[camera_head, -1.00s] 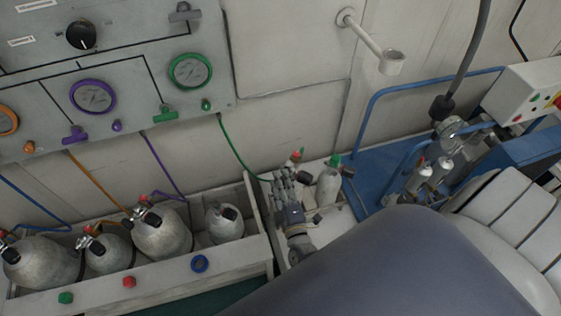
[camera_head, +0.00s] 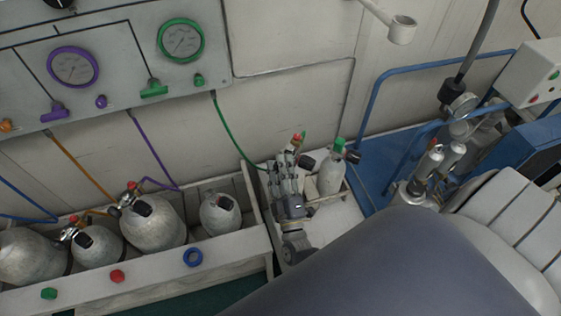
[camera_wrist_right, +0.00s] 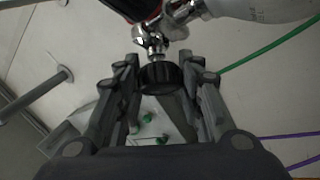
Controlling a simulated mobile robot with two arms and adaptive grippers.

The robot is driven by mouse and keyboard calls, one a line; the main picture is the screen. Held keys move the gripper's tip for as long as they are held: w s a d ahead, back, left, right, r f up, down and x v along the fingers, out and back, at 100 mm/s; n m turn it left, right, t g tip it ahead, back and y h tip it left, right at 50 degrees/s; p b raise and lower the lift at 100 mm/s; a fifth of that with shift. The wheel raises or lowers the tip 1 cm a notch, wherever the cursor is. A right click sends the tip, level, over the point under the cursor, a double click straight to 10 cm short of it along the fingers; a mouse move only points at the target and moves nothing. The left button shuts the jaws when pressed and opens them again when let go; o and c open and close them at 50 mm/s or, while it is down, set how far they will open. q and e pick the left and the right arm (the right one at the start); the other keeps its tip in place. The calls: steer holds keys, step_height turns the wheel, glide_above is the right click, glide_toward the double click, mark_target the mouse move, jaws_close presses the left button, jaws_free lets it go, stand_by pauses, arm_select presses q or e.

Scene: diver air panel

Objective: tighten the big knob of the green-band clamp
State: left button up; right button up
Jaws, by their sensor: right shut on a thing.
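In the right wrist view a black ribbed knob (camera_wrist_right: 160,75) sits between the fingertips of my right gripper (camera_wrist_right: 160,82), below a shiny metal clamp (camera_wrist_right: 155,42). The gripper is shut on this knob. No green band shows clearly on the clamp, and part of the knob is hidden by the fingers. In the head view my right gripper (camera_head: 285,168) is by the end of the green hose (camera_head: 232,140), left of a grey bottle with a green top (camera_head: 331,178). The clamp is mostly hidden behind my fingers there. My left gripper is not in view.
A trough (camera_head: 185,262) with several grey cylinders stands to the left. A panel with gauges (camera_head: 115,60) is on the wall above. A blue rail (camera_head: 372,105) and a white seat (camera_head: 510,210) are to the right. Purple hoses (camera_wrist_right: 300,162) cross the wrist view's lower right.

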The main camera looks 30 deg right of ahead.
steer(key=o, duration=1.1)
steer(key=shift+c, duration=0.2)
steer(key=v, duration=1.2)
